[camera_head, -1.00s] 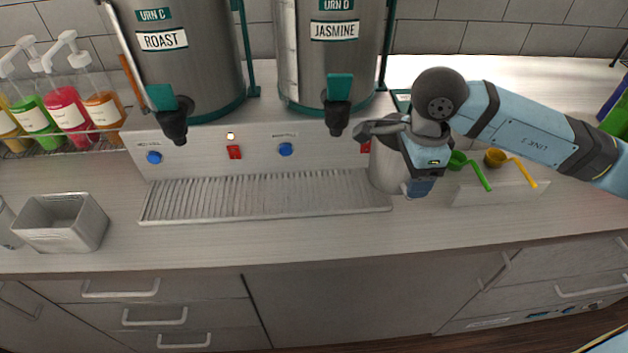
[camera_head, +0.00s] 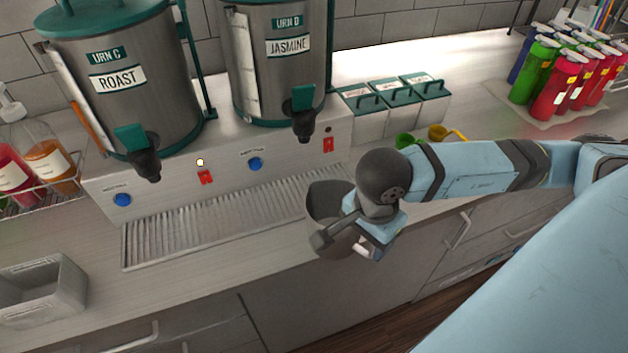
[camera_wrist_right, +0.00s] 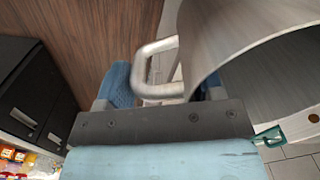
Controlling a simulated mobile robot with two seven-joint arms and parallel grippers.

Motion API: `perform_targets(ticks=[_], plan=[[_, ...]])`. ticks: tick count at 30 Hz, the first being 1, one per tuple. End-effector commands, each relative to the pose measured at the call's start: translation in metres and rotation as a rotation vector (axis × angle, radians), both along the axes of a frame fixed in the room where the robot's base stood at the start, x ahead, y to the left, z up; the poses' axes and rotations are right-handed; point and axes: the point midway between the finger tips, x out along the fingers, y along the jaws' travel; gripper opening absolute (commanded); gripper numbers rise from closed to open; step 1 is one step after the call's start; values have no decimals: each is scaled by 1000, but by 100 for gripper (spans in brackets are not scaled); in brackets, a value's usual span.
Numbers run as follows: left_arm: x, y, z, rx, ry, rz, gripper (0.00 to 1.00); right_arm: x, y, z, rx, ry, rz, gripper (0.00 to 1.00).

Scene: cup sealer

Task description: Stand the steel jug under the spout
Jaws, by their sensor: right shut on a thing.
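The steel jug (camera_head: 324,200) is an open grey cylinder in front of the drip tray's right end, seen against the counter's front edge. In the right wrist view its wall (camera_wrist_right: 235,35) and looped handle (camera_wrist_right: 153,68) are close up. My right gripper (camera_head: 362,240) is shut on the handle, on the jug's near right side, and partly covers the jug. The jug looks held up, with its mouth upward. Two black spouts with teal levers show: the Roast spout (camera_head: 147,165) and the Jasmine spout (camera_head: 302,127). The Jasmine spout is behind the jug. My left gripper is out of view.
The ribbed drip tray (camera_head: 190,232) below the spouts is empty. A square steel container (camera_head: 40,290) stands at the front left. Syrup bottles (camera_head: 45,160) stand at the left. Lidded bins (camera_head: 395,105) and green and yellow scoops (camera_head: 437,133) are right of the urns.

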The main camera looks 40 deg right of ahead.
Motion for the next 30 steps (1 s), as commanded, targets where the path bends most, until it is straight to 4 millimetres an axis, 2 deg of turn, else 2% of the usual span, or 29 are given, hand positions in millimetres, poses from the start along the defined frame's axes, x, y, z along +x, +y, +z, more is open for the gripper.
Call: perform_targets(ticks=[1, 3, 14, 15, 27, 30], plan=[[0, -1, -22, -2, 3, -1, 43, 6, 0, -11, 2, -8, -2, 20], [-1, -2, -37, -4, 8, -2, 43, 10, -1, -12, 3, -7, -4, 20], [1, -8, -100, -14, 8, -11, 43, 23, -6, -10, 0, -8, 5, 20], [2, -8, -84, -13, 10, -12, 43, 35, -9, 2, 0, -3, 0, 20], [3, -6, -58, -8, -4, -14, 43, 136, -33, 3, 2, -2, 0, 20], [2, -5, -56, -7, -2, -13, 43, 154, -37, 2, 1, -3, 1, 20]])
